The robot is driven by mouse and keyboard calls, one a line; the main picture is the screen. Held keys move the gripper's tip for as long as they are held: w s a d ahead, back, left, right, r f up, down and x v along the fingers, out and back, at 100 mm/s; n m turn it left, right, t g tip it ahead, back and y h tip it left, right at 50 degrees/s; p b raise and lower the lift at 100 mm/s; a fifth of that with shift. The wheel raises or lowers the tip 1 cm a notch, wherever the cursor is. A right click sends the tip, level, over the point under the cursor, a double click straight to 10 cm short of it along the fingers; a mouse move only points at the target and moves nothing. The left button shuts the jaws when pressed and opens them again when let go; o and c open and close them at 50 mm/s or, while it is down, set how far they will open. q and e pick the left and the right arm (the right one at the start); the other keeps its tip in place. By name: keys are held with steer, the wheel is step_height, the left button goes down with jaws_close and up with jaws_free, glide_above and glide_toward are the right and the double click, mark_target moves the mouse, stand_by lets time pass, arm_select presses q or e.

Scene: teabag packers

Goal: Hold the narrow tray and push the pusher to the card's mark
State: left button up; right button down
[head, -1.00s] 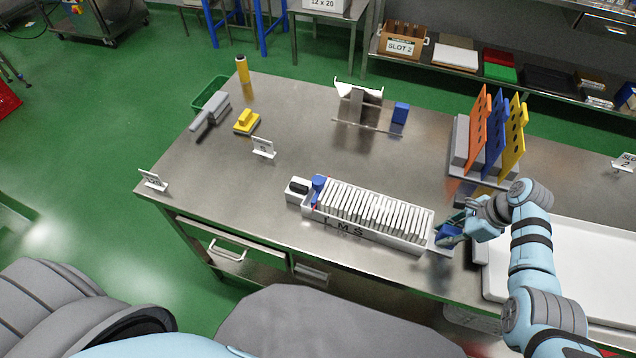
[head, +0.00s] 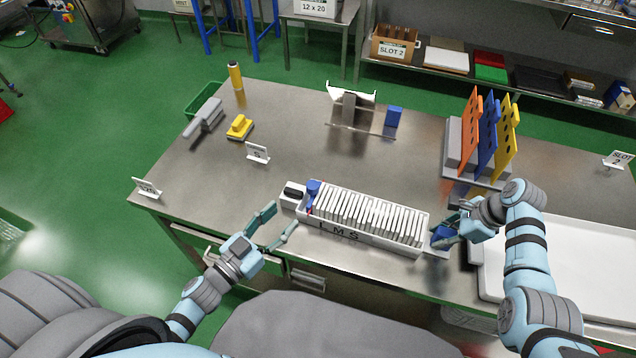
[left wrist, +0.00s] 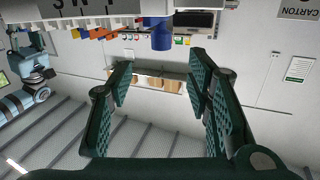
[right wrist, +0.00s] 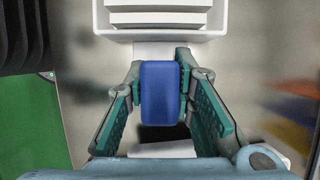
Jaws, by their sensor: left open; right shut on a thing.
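The narrow white tray (head: 375,243) lies along the table's front edge, filled with a row of several upright white packets and lettered L, M, S on its front. A blue knob (head: 313,188), apparently the pusher, stands at the row's left end; it also shows in the left wrist view (left wrist: 162,36). My left gripper (head: 280,224) is open and empty, just in front and left of the tray's left end. My right gripper (right wrist: 160,100) is shut on the blue handle (right wrist: 161,92) at the tray's right end. A small card (head: 258,153) stands behind the tray; its mark is hard to read.
A large white tray (head: 560,265) lies right of my right gripper. Orange, blue and yellow upright plates (head: 487,125) stand behind. A yellow-handled block (head: 239,127), a grey tool (head: 204,117) and another card (head: 147,188) are at the left. The middle table is mostly clear.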

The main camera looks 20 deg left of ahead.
mark_target(308, 188)
arm_select(q)
steer(key=x, duration=0.8)
steer(key=r+x, duration=0.1)
steer(key=x, duration=0.3)
steer(key=shift+w, duration=0.35)
jaws_close()
